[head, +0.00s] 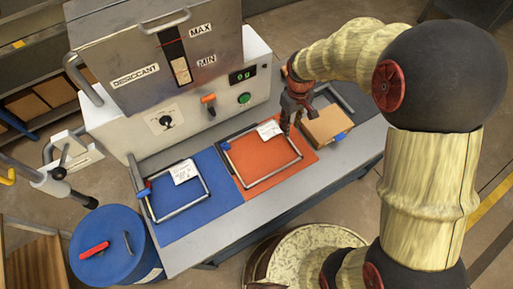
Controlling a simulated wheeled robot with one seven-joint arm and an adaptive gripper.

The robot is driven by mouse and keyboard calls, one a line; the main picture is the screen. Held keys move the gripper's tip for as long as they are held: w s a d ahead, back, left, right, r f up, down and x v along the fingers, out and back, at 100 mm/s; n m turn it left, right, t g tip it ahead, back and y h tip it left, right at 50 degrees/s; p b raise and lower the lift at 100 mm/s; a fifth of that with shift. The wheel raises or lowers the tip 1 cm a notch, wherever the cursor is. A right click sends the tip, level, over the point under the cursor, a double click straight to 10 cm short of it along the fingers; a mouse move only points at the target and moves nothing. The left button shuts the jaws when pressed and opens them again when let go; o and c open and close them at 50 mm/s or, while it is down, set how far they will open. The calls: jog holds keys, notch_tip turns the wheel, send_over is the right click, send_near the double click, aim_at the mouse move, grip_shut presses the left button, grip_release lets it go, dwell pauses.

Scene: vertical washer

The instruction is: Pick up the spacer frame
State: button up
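A thin grey rectangular spacer frame (268,180) lies on the orange mat (302,140), with a white label on its far side and a blue piece at its left corner. A similar frame (182,211) lies on the blue mat (225,193), also with a white label and blue corner piece. Part of another grey frame (342,99) shows behind a cardboard box at the right. My gripper (289,126) points down near the far right corner of the frame on the orange mat. Its fingers are small and dark here; whether they touch the frame or are open cannot be told.
The desiccant machine (200,100) stands along the table's back, with an orange lever and green button. A cardboard box (327,125) sits just right of my gripper. A blue drum (110,245) stands at the front left, and a round pale top (300,250) at the front.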

jog(key=f+b, duration=0.1)
jog(key=f, duration=0.2)
jog(key=f+b, duration=0.1)
jog(key=f, duration=0.3)
jog(key=shift+w+a, duration=0.2)
jog(key=shift+r, duration=0.1)
jog(key=shift+c, duration=0.7)
grip_shut()
